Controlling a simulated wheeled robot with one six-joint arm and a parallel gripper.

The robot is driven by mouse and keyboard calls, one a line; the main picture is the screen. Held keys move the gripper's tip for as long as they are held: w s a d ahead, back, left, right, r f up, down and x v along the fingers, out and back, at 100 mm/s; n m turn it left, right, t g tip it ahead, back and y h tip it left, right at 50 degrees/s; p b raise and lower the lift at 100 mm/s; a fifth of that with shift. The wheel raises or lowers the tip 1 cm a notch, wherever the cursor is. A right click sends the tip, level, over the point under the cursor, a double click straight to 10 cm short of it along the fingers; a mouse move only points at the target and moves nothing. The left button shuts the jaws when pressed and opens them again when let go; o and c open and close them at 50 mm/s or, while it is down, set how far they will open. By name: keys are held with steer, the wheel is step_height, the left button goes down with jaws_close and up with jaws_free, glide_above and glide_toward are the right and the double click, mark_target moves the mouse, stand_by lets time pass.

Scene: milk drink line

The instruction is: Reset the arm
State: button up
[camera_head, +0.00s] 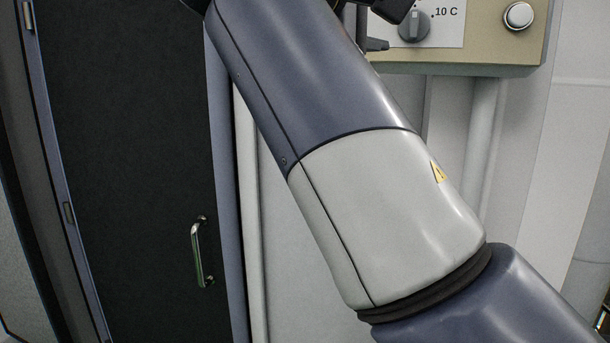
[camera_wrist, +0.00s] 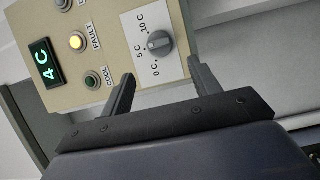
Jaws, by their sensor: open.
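My gripper (camera_wrist: 160,92) shows in the wrist view with its two dark fingers spread apart and nothing between them. It is open in front of a beige control panel (camera_wrist: 118,42). A grey rotary knob (camera_wrist: 159,43) on a white scale marked 0 C, 5 C and 10 C lies beyond the gap between the fingers. In the head view my arm crosses the middle of the picture and reaches up to the top edge. There the knob (camera_head: 414,26) shows beside a dark finger part, and I cannot tell whether they touch. Most of the gripper is hidden or out of frame there.
The panel has a green display reading 4 C (camera_wrist: 43,63), a lit yellow FAULT lamp (camera_wrist: 77,41) and a COOL button (camera_wrist: 92,80). A round button (camera_head: 519,15) sits at the panel's right. A dark door (camera_head: 135,160) with a metal handle (camera_head: 201,252) stands at left.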

mark_target(412, 29)
steer(key=p+x, duration=0.2)
steer(key=x, duration=0.8)
steer(key=shift+d+r, duration=0.1)
steer(key=shift+d, duration=0.05)
steer(key=shift+w+n, duration=0.1)
steer(key=shift+n, duration=0.2)
steer(key=shift+n+t+h, duration=0.3)
steer(key=shift+n+t, duration=0.1)
steer(key=shift+n, duration=0.5)
steer(key=n, duration=0.1)
steer(key=n+t, duration=0.1)
steer(key=n, duration=0.1)
steer(key=shift+f, duration=0.3)
steer(key=n+t, duration=0.1)
steer(key=n, duration=0.3)
steer(key=n+t+y+b, duration=0.1)
steer(key=n+t, duration=0.1)
steer(key=n, duration=0.1)
steer(key=shift+d+f+n, duration=0.2)
steer(key=shift+n, duration=0.2)
steer(key=s+a+b, duration=0.1)
steer(key=s+f, duration=0.1)
steer(key=s, duration=0.1)
steer(key=shift+s+a+f+n+t+y+b, duration=0.1)
steer(key=shift+a+n+t+y+b, duration=0.2)
steer(key=shift+a+b, duration=0.1)
steer(key=shift+v, duration=0.85)
